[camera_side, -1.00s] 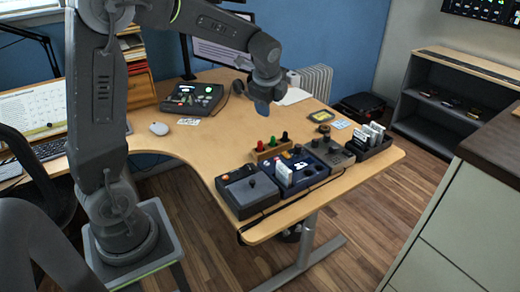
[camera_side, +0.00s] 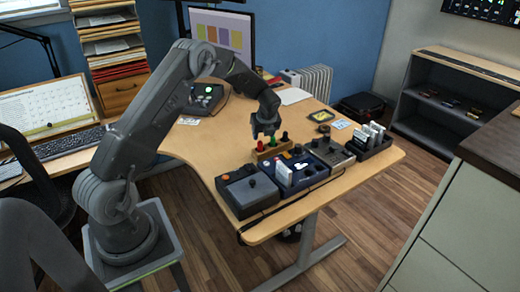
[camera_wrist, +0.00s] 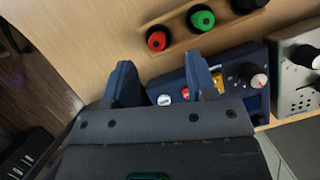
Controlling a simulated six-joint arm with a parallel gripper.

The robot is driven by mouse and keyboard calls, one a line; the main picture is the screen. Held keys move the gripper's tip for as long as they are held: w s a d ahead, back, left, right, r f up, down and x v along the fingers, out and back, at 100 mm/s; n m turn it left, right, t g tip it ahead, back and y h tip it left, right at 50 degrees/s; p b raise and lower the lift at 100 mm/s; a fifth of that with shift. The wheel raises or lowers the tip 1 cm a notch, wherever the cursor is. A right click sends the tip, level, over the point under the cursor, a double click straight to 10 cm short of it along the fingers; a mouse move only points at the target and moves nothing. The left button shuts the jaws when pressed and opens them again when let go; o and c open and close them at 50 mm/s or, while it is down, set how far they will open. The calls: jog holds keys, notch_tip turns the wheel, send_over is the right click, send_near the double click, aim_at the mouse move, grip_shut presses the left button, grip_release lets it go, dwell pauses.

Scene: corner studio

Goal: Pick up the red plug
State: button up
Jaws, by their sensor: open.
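The red plug (camera_side: 260,147) stands upright in a small wooden rack (camera_side: 269,153), at the left end of a row with a green plug (camera_side: 273,142) and a black plug (camera_side: 284,137). The red plug also shows in the wrist view (camera_wrist: 157,41), beyond the fingertips and roughly centred between them. My gripper (camera_side: 265,131) is above the rack, close over the red and green plugs. In the wrist view, my gripper (camera_wrist: 160,75) has its two blue fingers apart with nothing held between them.
A dark blue device (camera_side: 301,172) with knobs and white cards stands just in front of the rack. A grey-topped box (camera_side: 246,190) is left of it, and a grey box with knobs (camera_side: 333,152) is right. The desk behind and left of the rack is clear.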

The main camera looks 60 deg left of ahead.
aim_at(260, 142)
jog(key=shift+s+x, duration=0.1)
jog(key=shift+x, duration=1.55)
jog(key=shift+s+x, duration=0.15)
jog(key=shift+x, duration=1.5)
jog(key=shift+d, duration=0.15)
grip_shut()
